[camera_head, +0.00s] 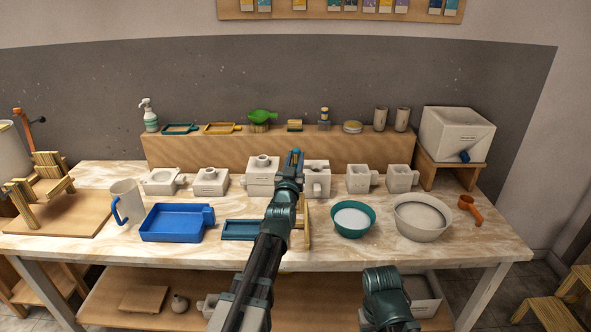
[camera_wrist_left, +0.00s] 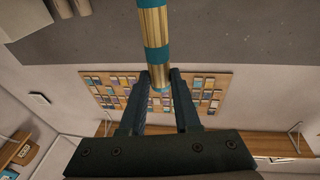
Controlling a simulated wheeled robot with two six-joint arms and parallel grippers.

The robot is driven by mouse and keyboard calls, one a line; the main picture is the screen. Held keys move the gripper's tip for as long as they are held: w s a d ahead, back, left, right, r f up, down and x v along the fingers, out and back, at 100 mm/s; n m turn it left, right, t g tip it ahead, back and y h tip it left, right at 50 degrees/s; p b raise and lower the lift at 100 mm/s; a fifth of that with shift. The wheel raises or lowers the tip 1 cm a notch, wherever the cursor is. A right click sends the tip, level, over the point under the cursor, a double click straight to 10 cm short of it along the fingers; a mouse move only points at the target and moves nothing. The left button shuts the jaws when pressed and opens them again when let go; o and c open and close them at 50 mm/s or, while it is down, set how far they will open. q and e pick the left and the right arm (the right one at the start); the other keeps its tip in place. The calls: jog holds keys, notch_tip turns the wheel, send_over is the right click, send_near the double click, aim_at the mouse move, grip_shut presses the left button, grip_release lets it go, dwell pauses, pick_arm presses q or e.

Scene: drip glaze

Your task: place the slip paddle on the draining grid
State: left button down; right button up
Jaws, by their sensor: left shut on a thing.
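My left gripper (camera_head: 296,158) reaches over the table to the white blocks at its middle. In the left wrist view, its fingers (camera_wrist_left: 160,85) are shut on a round rod with gold and teal bands, which I take for the handle of the slip paddle (camera_wrist_left: 154,30). The paddle's far end is out of that view; in the head view little of it shows. A low teal rectangular frame (camera_head: 240,230) lies flat at the front, partly behind my left arm; it may be the draining grid, but I cannot tell. My right gripper's fingers are not visible.
A blue tray (camera_head: 176,222) and white mug (camera_head: 125,201) stand left of the teal frame. A teal bowl (camera_head: 352,219), white bowl (camera_head: 422,217) and orange scoop (camera_head: 469,207) stand right. A slatted wooden stand (camera_head: 45,180) is far left.

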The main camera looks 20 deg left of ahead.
pick_arm(q)
jog(key=shift+f+b, duration=1.45)
jog(key=shift+f, duration=0.3)
jog(key=shift+f, duration=0.2)
jog(key=c, duration=0.6)
grip_release()
jog(key=shift+r, duration=0.15)
jog(key=shift+r, duration=0.15)
jog(key=b, duration=0.2)
send_near(296, 166)
jog(key=v, duration=0.2)
jog(key=shift+s+f, duration=0.3)
jog(key=shift+f, duration=0.05)
